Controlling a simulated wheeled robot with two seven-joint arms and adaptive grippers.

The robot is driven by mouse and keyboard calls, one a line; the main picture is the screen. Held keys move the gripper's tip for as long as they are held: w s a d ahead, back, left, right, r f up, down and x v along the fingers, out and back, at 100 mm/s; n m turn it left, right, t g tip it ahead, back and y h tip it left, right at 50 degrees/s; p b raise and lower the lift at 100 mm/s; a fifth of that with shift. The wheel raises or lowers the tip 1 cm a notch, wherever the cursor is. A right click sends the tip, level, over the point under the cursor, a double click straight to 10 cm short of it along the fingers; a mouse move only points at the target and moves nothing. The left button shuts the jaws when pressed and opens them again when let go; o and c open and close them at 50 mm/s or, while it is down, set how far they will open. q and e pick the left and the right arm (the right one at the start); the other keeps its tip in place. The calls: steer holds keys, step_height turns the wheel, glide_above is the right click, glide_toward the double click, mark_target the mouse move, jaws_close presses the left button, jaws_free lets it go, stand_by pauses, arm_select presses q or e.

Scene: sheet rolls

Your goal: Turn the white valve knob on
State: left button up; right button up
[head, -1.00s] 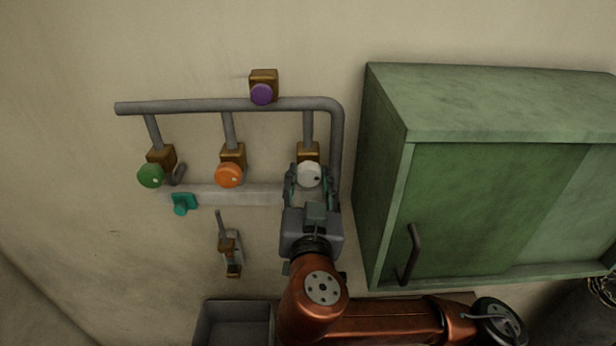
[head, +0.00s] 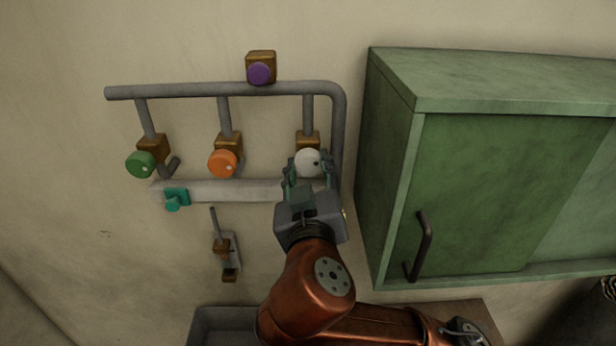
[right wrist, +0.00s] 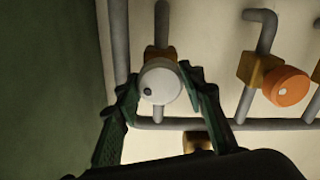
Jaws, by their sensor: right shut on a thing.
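The white valve knob (head: 308,162) sits on a brass-brown valve body at the right end of the pipe rack. It has a small dark dot on its face, on the right side in the head view. My right gripper (head: 308,168) is shut on the knob, with one finger on each side. In the right wrist view the white knob (right wrist: 161,82) lies between the two green fingers of my gripper (right wrist: 164,88), and its dot is at the left. My left gripper is not in view.
An orange knob (head: 223,163), a green knob (head: 141,164) and a purple knob (head: 259,73) are on the same pipework. A teal knob (head: 173,202) and a small lever fitting (head: 222,247) are lower left. A green cabinet (head: 390,190) stands close on the right. A grey bin (head: 207,322) is below.

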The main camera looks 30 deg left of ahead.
steer(key=n+b, duration=0.1)
steer(key=n, duration=0.5)
steer(key=shift+n+b, duration=0.3)
steer(key=n+b, duration=0.1)
steer(key=n, duration=0.5)
stand_by(0.4)
steer(key=o, duration=1.2)
steer(key=shift+s+a, duration=0.1)
steer(key=v, duration=0.7)
steer(key=shift+s+d, duration=0.15)
steer(key=shift+d, duration=0.05)
steer(key=shift+r, duration=0.1)
